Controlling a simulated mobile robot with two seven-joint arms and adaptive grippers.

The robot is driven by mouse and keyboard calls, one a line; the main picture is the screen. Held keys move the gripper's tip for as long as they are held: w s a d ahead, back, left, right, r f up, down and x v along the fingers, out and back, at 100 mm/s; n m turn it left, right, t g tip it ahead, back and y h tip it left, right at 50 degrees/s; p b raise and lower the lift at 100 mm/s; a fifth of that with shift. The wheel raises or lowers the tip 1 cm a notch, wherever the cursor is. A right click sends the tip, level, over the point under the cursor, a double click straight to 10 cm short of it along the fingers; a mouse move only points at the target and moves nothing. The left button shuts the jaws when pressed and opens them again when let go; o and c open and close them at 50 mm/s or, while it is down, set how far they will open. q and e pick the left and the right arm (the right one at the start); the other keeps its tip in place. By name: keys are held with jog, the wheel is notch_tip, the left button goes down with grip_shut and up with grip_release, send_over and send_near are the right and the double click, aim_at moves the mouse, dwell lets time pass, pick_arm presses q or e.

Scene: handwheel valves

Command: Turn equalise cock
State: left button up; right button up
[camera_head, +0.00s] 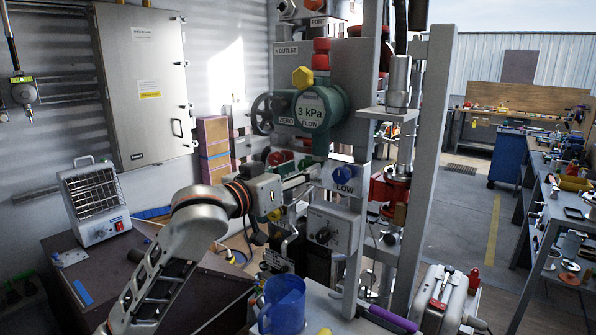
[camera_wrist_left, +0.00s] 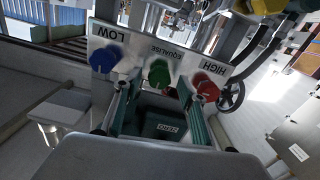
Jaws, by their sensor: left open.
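The equalise cock is a green knob (camera_wrist_left: 159,73) on a pale plate (camera_wrist_left: 178,50) labelled EQUALISE, inverted in the left wrist view. It sits between a blue LOW knob (camera_wrist_left: 105,58) and a red HIGH knob (camera_wrist_left: 206,86). My left gripper (camera_wrist_left: 159,84) is open, with one finger on each side of the green knob. I cannot tell whether the fingers touch it. In the head view my left gripper (camera_head: 308,179) reaches the manifold from the left. My right gripper is out of view.
A grey control box (camera_head: 332,228) is below. A grey upright post (camera_head: 432,170) stands to the right. A blue jug (camera_head: 284,304) stands in front.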

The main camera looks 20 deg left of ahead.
pick_arm(q)
jog(key=v, duration=0.6)
dwell(0.4)
notch_tip(320, 180, up, 10)
dwell(0.7)
jog(key=shift+s, duration=0.1)
